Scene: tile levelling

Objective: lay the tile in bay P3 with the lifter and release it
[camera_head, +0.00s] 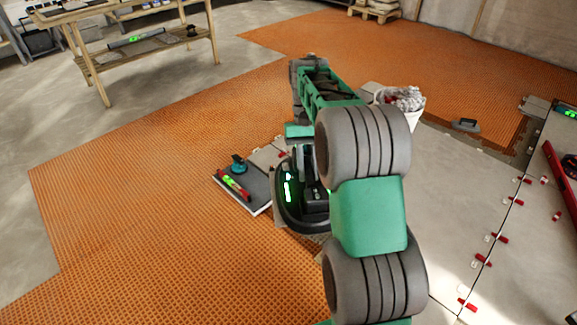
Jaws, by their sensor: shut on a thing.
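The lifter (290,208) is a dark, rounded tool with a lit green strip, left of my arm in the middle of the picture. My gripper (300,148) is above it and shut on it; the fingers are mostly hidden. A small pale edge (317,238) shows under the lifter; I cannot tell whether it is the tile or the floor. My arm covers the area to the right. No label for bay P3 can be read, and whether anything rests in it cannot be told.
A dark slab (257,190) with a red level (233,187) and a green-topped tool (239,164) lies left of the lifter. Laid grey tiles (455,190) with red-and-white clips (497,238) are at right. A bucket (411,108) stands behind my arm. Orange matting (140,200) is clear at left.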

